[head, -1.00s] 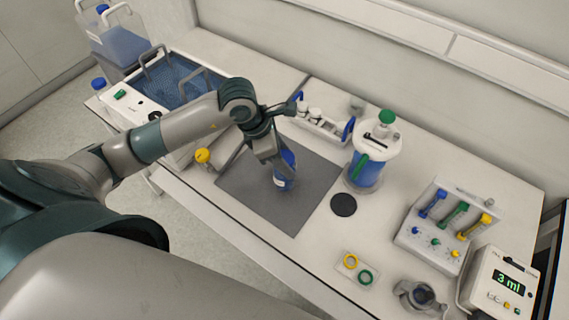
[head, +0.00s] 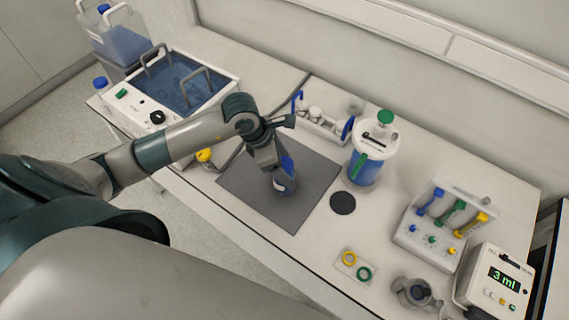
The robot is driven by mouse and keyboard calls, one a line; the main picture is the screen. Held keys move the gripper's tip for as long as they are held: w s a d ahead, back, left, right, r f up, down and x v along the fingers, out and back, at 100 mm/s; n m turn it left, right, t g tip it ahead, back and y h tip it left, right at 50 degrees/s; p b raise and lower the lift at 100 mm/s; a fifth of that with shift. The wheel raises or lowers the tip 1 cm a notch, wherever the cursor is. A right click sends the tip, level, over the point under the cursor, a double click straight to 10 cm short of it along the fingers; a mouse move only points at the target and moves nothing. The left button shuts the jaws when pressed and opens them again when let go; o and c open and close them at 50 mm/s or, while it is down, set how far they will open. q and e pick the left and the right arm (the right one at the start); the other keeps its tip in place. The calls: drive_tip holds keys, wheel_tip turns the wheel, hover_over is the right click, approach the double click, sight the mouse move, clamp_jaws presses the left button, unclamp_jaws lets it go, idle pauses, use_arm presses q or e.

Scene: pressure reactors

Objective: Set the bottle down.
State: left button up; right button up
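The bottle (head: 286,178), blue with a white label, is over the middle of the dark grey mat (head: 252,203) on the bench. It looks slightly tilted. My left gripper (head: 276,172) reaches down over it from the upper left, with its fingers around the bottle, and looks shut on it. The gripper covers the bottle's upper left side. I cannot tell whether the bottle's base touches the mat. My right gripper is not in view.
A blue reactor vessel (head: 367,165) with a green knob and a black disc (head: 343,203) stand right of the mat. A rack (head: 322,126) is behind, a blue water bath (head: 185,84) at left. Valve block (head: 437,225), ring plate (head: 355,267) and display box (head: 498,279) are at right.

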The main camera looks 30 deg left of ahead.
use_arm(q)
drive_tip(key=shift+r, duration=0.15)
drive_tip(key=b+v, duration=0.3)
drive_tip(key=v, duration=0.9)
